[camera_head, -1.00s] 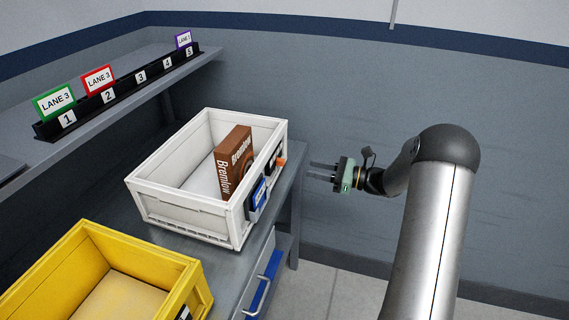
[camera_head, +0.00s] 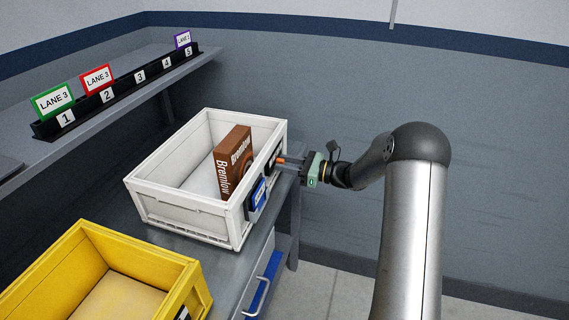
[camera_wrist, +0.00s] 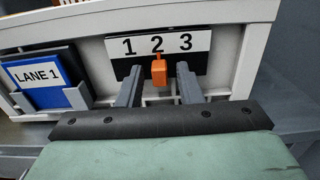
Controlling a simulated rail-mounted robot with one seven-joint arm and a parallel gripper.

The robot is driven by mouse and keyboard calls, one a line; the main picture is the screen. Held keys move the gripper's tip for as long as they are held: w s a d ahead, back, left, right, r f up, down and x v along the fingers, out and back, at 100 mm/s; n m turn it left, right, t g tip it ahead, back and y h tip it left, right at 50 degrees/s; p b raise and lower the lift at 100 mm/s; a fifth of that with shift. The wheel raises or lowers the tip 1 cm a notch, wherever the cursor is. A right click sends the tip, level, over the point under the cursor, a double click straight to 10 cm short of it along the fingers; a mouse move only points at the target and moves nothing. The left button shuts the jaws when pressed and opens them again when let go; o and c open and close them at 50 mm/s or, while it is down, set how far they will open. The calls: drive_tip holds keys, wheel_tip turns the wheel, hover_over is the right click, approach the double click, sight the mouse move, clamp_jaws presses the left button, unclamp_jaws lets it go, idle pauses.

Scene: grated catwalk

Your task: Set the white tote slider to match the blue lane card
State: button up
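The white tote (camera_head: 180,213) stands on the grey bench and holds a brown Bremlow box (camera_head: 232,162). The blue lane card (camera_wrist: 37,77) sits in a holder on the tote's outer side and reads LANE 1; it also shows in the head view (camera_head: 258,193). Right of it in the wrist view is the number strip (camera_wrist: 158,44) marked 1, 2, 3. The orange slider knob (camera_wrist: 159,73) is under the 2. My gripper (camera_head: 281,161) is at the tote's side, its open fingers left and right of the knob, with visible gaps.
A yellow tote (camera_head: 150,263) stands nearer on the bench. A shelf (camera_head: 150,95) at the left bears a numbered rack with a green card (camera_head: 53,101), a red card (camera_head: 97,79) and a purple card (camera_head: 183,40). Free floor lies right of the bench.

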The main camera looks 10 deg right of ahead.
drive_tip(key=c, duration=0.6)
drive_tip(key=shift+o, duration=0.2)
drive_tip(key=shift+s+a, duration=0.35)
drive_tip(key=shift+s, duration=0.35)
drive_tip(key=shift+s+a, duration=0.3)
drive_tip(key=shift+s, duration=0.35)
drive_tip(key=o, duration=0.6)
drive_tip(key=shift+c, duration=0.2)
drive_tip(key=shift+d, duration=0.1)
drive_tip(key=v, duration=0.7)
drive_tip(key=shift+p, duration=0.3)
